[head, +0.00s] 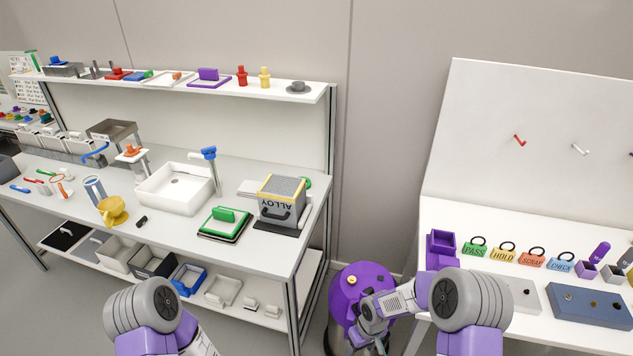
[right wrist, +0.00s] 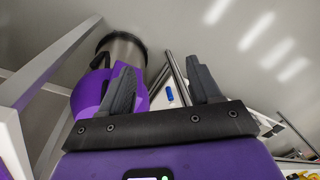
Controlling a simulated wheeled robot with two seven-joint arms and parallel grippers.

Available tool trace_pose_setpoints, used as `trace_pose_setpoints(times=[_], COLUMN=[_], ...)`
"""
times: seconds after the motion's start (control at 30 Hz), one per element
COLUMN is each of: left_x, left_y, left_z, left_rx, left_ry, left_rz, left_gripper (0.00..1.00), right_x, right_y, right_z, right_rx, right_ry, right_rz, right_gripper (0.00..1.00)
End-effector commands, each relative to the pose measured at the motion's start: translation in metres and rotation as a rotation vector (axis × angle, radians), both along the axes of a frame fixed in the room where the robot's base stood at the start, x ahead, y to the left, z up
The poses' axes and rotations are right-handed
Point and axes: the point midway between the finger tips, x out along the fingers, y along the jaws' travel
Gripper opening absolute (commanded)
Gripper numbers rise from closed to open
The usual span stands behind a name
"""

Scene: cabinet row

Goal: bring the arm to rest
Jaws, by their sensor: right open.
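My right arm (head: 462,300) reaches down in front of the purple-topped round bin (head: 346,292) between the bench and the right table. My right gripper is low at the bottom of the head view, partly cut off. In the right wrist view the right gripper (right wrist: 160,78) has its two dark fingers wide apart with nothing held between them. The bin's purple part (right wrist: 88,93) shows behind the left finger. My left arm (head: 145,310) shows only its upper links at the bottom left; its gripper is outside the view.
A white bench (head: 165,226) with a sink (head: 176,204) and an ALLOY box (head: 282,211) stands left. A right table (head: 465,215) holds a purple holder (head: 440,250), several coloured tags and a blue-grey block (head: 590,305). Table legs and frame bars surround the gripper.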

Motion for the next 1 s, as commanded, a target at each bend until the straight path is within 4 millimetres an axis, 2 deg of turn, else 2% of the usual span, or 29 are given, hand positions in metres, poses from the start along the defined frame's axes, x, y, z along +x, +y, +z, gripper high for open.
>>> trace_pose_setpoints(times=[0.03, 0.17, 0.3, 0.4, 0.53, 0.7, 1.0], left_x=[0.001, 0.001, 0.0, 0.001, 0.001, 0.001, 0.001], left_y=[0.0, 0.0, 0.0, 0.0, 0.0, 0.0, 0.0], left_z=[-0.008, -0.019, -0.034, -0.047, -0.06, -0.064, -0.064], left_rx=[0.0, 0.0, 0.0, 0.0, 0.0, 0.0, 0.0], left_ry=[-0.002, -0.002, 0.0, -0.001, -0.001, -0.001, -0.001], left_rz=[0.001, 0.0, 0.0, 0.0, 0.0, 0.0, 0.0], left_gripper=[0.63, 0.63, 0.63, 0.63, 0.63, 0.63, 0.63], right_x=[-0.013, -0.044, -0.086, -0.12, -0.156, -0.175, -0.176], right_y=[0.003, 0.014, 0.025, 0.03, 0.029, 0.026, 0.026], right_z=[-0.017, -0.045, -0.078, -0.099, -0.116, -0.121, -0.121], right_rx=[0.029, 0.109, 0.188, 0.229, 0.242, 0.234, 0.235], right_ry=[0.018, 0.039, 0.069, 0.087, 0.098, 0.098, 0.097], right_rz=[-0.03, -0.124, -0.271, -0.406, -0.563, -0.65, -0.652], right_gripper=[0.63, 0.63, 0.63, 0.63, 0.63, 0.63, 0.63])
